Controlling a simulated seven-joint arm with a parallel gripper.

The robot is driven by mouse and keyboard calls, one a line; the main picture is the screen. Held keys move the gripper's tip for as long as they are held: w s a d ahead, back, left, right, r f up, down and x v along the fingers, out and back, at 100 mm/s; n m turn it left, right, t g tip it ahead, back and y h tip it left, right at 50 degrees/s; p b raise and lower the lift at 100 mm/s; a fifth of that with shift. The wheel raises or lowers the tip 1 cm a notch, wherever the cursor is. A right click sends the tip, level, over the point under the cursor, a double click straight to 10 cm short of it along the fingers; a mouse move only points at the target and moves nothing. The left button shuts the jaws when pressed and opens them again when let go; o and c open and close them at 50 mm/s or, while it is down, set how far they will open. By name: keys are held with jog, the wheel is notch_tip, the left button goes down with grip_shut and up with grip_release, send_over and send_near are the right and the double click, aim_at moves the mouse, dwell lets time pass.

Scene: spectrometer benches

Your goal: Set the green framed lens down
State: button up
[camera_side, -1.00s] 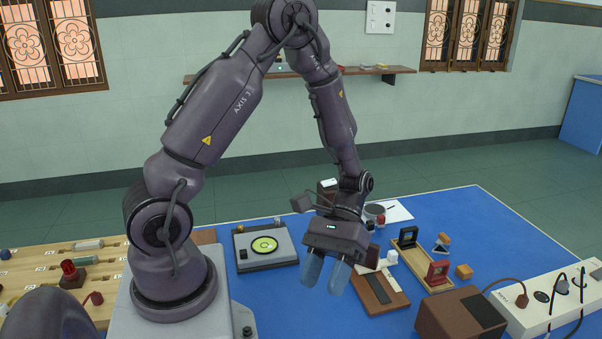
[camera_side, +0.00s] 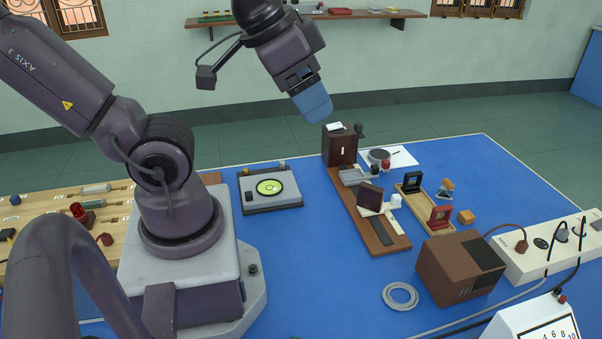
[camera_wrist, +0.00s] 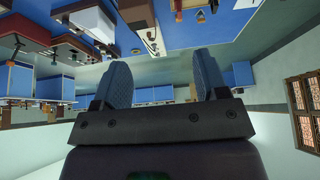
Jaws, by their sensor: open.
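My gripper (camera_side: 312,103) is raised high above the far edge of the blue table, tilted down to the right. In the wrist view its two blue fingers (camera_wrist: 163,78) stand apart with nothing between them. I cannot make out a green framed lens for certain in either view. In the wooden tray stand a black framed piece (camera_side: 412,181) and a red framed piece (camera_side: 440,215). A yellow-green disc (camera_side: 269,187) lies on a grey device left of the bench.
A long brown bench (camera_side: 377,232) carries a dark box (camera_side: 340,148), a dark upright plate (camera_side: 370,196) and a white block. A brown box (camera_side: 460,268), a grey ring (camera_side: 400,296) and a white socket strip (camera_side: 545,248) are at right.

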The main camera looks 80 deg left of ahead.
dwell(0.3)
jog(key=d+f+m+g+y, duration=0.1)
jog(key=d+f+m+g, duration=0.2)
jog(key=f+m, duration=0.4)
jog(key=d+f+m+g+y, duration=0.1)
jog(key=d+f+m+g, duration=0.1)
jog(key=f+m+g, duration=0.35)
jog(key=s+d+f+m+t+h, duration=0.15)
jog(key=d+f+m, duration=0.35)
jog(key=m, duration=1)
jog(key=s+d+f+m+h, duration=0.1)
jog(key=s+d+f+m, duration=0.2)
jog(key=d+m, duration=0.8)
jog(key=a+f+m, duration=0.1)
jog(key=f, duration=0.1)
jog(key=a+f+m, duration=0.1)
jog(key=f, duration=0.1)
jog(key=a+f+m, duration=0.1)
jog(key=a+f, duration=0.1)
jog(key=shift+s+f+m, duration=0.25)
jog(key=shift+s+f, duration=0.05)
jog(key=shift+f, duration=0.1)
jog(key=shift+s+f, duration=0.15)
jog(key=shift+f, duration=0.9)
jog(key=shift+s+f, duration=0.2)
jog(key=shift+f, duration=0.8)
jog(key=shift+s+f, duration=0.15)
jog(key=shift+f, duration=0.9)
